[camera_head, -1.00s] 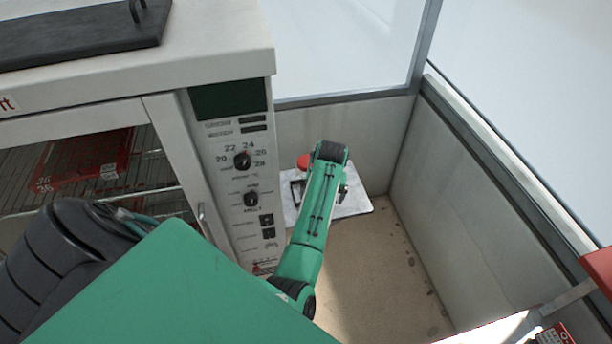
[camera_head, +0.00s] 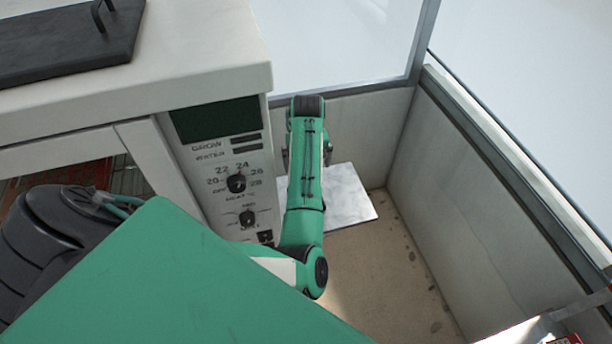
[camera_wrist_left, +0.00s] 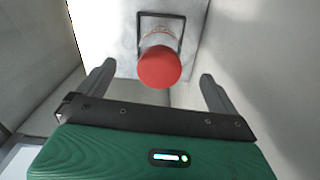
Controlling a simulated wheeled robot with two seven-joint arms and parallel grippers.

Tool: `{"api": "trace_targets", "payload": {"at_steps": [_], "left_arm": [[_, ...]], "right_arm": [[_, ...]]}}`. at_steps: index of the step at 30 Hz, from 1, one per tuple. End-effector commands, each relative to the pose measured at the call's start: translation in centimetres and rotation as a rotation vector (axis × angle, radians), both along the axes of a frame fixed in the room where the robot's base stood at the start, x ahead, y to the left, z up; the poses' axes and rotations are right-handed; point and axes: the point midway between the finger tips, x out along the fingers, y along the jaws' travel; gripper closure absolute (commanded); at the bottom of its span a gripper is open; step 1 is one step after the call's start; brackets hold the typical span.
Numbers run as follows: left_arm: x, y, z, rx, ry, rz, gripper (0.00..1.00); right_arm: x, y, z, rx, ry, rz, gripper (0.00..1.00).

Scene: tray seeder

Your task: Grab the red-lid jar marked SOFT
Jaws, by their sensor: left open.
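A jar with a round red lid (camera_wrist_left: 160,67) stands on a pale marbled board (camera_wrist_left: 103,40), beside or within a dark square frame (camera_wrist_left: 180,22). Its label is too small and turned away to read. In the head view the jar is hidden behind my left arm, and the board (camera_head: 350,200) shows to the right of it. My left gripper (camera_wrist_left: 157,88) is open and empty, with its two fingers apart on either side of the lid in the picture, not touching it. In the head view the gripper (camera_head: 307,155) is above the board. My right gripper is not in view.
A white cabinet with a control panel (camera_head: 235,185) stands close to the left of my arm. A grey back wall (camera_head: 375,125) and right wall (camera_head: 450,190) close in the corner. The tan floor (camera_head: 380,270) in front of the board is clear.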

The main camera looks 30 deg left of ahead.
Motion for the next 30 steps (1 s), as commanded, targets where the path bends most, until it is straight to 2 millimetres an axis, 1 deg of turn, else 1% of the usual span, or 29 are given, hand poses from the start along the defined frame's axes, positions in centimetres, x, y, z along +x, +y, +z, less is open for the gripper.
{"api": "trace_targets", "payload": {"at_steps": [1,5,10,13,18,21,27,28,30], "left_arm": [[0.0,0.0,-0.9,-0.001,0.002,-0.001,0.03],[0.0,0.1,-2.3,0.000,0.001,0.000,0.03],[0.1,0.2,-3.5,0.001,0.001,0.000,0.03],[0.2,0.3,-5.0,0.000,0.003,0.000,0.03],[0.4,0.4,-7.3,0.000,0.001,0.001,0.03],[0.4,0.4,-7.8,0.000,0.000,0.000,0.03],[0.4,0.4,-7.9,0.001,-0.001,0.000,0.03],[0.4,0.4,-7.9,0.001,-0.001,0.000,0.05],[0.4,0.4,-7.9,0.001,-0.001,0.000,0.19]], "right_arm": [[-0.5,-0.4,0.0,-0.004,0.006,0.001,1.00],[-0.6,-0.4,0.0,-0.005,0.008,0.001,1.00],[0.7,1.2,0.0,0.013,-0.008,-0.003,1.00],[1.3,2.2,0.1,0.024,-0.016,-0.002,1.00],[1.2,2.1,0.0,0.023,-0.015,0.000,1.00],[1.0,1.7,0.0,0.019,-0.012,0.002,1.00],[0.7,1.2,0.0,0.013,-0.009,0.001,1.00],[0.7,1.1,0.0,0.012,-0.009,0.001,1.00],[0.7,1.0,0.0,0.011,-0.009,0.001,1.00]]}}
